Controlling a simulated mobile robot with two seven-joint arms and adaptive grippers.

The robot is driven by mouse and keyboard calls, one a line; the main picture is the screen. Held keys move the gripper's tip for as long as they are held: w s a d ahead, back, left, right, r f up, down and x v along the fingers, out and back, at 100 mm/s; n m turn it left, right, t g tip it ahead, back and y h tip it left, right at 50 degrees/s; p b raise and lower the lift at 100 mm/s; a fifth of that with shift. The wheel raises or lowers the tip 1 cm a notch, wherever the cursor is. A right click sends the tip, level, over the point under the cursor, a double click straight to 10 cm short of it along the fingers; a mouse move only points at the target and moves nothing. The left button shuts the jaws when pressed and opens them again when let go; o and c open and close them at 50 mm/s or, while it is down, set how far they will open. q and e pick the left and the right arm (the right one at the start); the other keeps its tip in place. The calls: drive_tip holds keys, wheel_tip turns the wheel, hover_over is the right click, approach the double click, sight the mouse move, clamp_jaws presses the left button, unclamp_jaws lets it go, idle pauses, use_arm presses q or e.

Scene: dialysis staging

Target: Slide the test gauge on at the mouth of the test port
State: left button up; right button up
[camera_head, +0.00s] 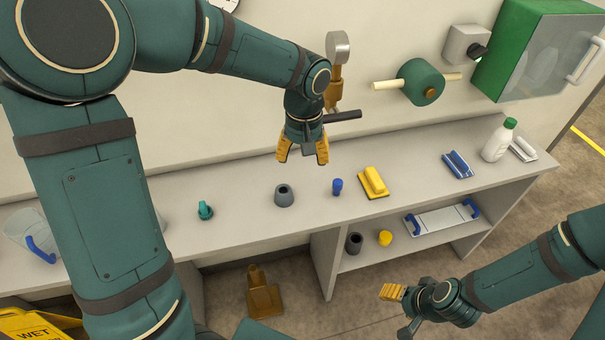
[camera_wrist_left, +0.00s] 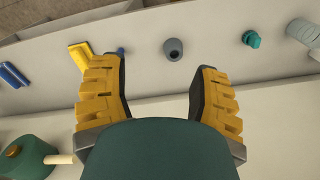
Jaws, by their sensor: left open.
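A grey round piece with a dark hole in its top (camera_head: 284,195) stands upright on the counter and looks like the test port. It also shows in the left wrist view (camera_wrist_left: 173,49). A small blue peg-like piece (camera_head: 337,186) stands to its right, and a teal knobbed piece (camera_head: 205,210) to its left. I cannot tell which of them is the test gauge. My left gripper (camera_head: 302,156) is open and empty, above the counter near the wall, behind the grey piece. My right gripper (camera_head: 392,293) is low at the right, in front of the counter; its jaws are unclear.
A yellow-handled block (camera_head: 374,182), a blue brush-like item (camera_head: 457,164) and a white bottle (camera_head: 499,140) stand farther right. A green roll (camera_head: 421,82) and a green cabinet (camera_head: 530,50) are on the wall. The lower shelf holds a yellow piece (camera_head: 385,238) and a blue-handled tray (camera_head: 441,219).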

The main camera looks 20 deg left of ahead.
use_arm(q)
drive_tip(key=shift+m, duration=0.5)
drive_tip(key=f, duration=0.5)
drive_tip(key=shift+s+d+f, duration=0.15)
drive_tip(key=shift+s+f, duration=0.05)
drive_tip(key=shift+f, duration=0.05)
drive_tip(key=s+d+f+h+b, duration=0.1)
drive_tip(key=s+d+f+b, duration=0.2)
drive_tip(key=f, duration=0.8)
drive_tip(key=s+d+f+t+h+b, duration=0.1)
drive_tip(key=s+d+f+h+b, duration=0.1)
drive_tip(key=f, duration=0.9)
drive_tip(key=s+d+f+t+h+b, duration=0.1)
drive_tip(key=s+d+f+b, duration=0.3)
drive_tip(key=f, duration=0.7)
drive_tip(key=s+b, duration=0.2)
drive_tip(key=s, duration=0.1)
drive_tip(key=shift+s+f+m, duration=0.15)
drive_tip(key=shift+s+m, duration=0.05)
drive_tip(key=shift+m, duration=0.2)
drive_tip(key=shift+o, duration=0.2)
